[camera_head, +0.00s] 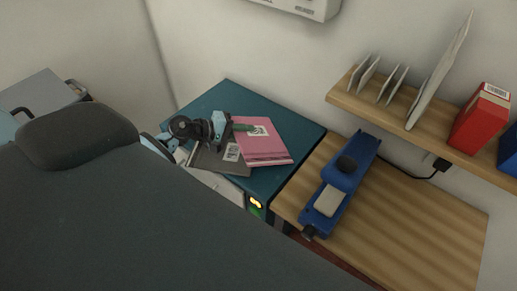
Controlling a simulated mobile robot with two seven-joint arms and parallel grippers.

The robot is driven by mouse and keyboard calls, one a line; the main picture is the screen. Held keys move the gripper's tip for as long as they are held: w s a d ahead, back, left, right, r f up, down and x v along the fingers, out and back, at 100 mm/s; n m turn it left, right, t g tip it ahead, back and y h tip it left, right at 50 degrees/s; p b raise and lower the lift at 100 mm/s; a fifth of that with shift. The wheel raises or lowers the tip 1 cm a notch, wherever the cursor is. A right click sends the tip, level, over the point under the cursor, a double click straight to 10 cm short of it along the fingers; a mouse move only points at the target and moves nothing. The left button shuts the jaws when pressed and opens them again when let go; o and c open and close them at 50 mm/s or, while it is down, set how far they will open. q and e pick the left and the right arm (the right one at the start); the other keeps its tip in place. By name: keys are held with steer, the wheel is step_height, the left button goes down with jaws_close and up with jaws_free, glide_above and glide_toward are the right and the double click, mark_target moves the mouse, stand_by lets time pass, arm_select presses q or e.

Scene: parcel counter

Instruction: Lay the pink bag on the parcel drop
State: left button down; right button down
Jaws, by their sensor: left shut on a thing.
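The pink bag (269,149) is flat, with a white label and green marking near its upper left. It is over the teal top of the parcel drop (284,124), overlapping a dark grey bag (213,160). Whether it touches the surface or is slightly above it, I cannot tell. My left gripper (229,127) is at the pink bag's upper left edge and is shut on it. The fingertips are small and partly hidden. My right gripper is not in view.
A pale parcel (222,184) shows below the dark grey bag. A shelf (395,112) above carries envelopes and a red box (481,118).

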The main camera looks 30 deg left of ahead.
arm_select(q)
steer(key=c, duration=1.6)
jaws_free()
steer(key=shift+c, duration=0.2)
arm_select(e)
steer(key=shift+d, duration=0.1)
arm_select(q)
steer(key=shift+v, duration=4.05)
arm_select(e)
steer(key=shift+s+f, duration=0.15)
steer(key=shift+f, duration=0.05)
